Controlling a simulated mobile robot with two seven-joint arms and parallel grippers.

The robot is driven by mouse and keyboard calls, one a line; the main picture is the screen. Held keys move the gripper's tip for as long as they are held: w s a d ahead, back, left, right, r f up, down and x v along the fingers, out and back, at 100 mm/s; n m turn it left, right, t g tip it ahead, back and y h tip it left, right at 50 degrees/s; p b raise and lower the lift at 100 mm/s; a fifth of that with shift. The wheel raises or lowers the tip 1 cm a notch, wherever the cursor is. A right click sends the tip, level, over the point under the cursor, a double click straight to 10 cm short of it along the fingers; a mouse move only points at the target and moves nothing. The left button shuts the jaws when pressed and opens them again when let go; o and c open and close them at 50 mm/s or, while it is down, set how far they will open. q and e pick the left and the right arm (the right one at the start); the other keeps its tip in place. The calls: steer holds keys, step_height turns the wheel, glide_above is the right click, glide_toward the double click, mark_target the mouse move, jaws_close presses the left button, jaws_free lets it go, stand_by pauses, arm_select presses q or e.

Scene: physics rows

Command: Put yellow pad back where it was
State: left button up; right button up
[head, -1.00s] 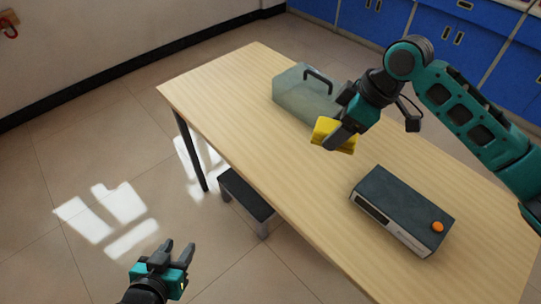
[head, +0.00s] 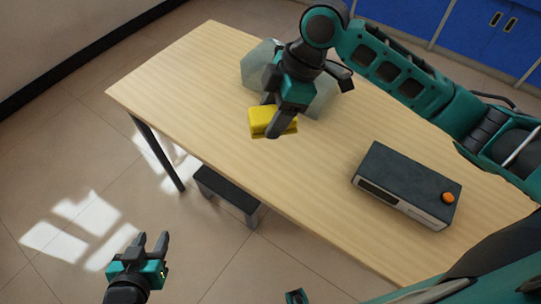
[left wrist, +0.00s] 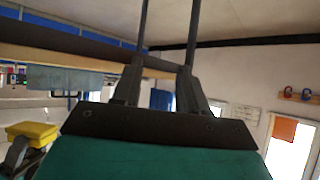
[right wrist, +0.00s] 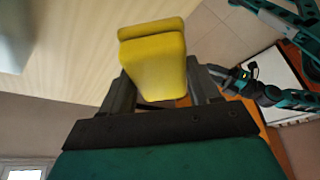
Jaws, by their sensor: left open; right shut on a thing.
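The yellow pad (head: 262,119) is held by my right gripper (head: 271,126) above the wooden table (head: 215,90), near its front edge. In the right wrist view the pad (right wrist: 154,62) sits between the two fingers, and the gripper (right wrist: 165,95) is shut on it. The pad also shows at the lower left of the left wrist view (left wrist: 32,131). My left gripper (head: 151,245) is open and empty, low over the floor in front of the table; its fingers also show in the left wrist view (left wrist: 160,70).
A clear grey-green container (head: 258,65) stands on the table behind my right gripper, partly hidden. A dark box with an orange knob (head: 405,182) sits on the table's right part. A dark stool (head: 228,190) stands below the front edge. The table's left end is clear.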

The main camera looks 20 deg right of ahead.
mark_target(295, 122)
step_height(295, 122, down, 14)
steer(key=shift+f+b, duration=0.25)
steer(key=shift+b, duration=0.9)
steer(key=shift+f, duration=0.2)
steer(key=o, duration=0.9)
steer(key=shift+o, duration=0.2)
steer(key=shift+r, duration=0.1)
steer(key=p+v, duration=0.2)
steer(key=v, duration=1)
steer(key=shift+a+r, duration=0.1)
steer(key=shift+r, duration=0.05)
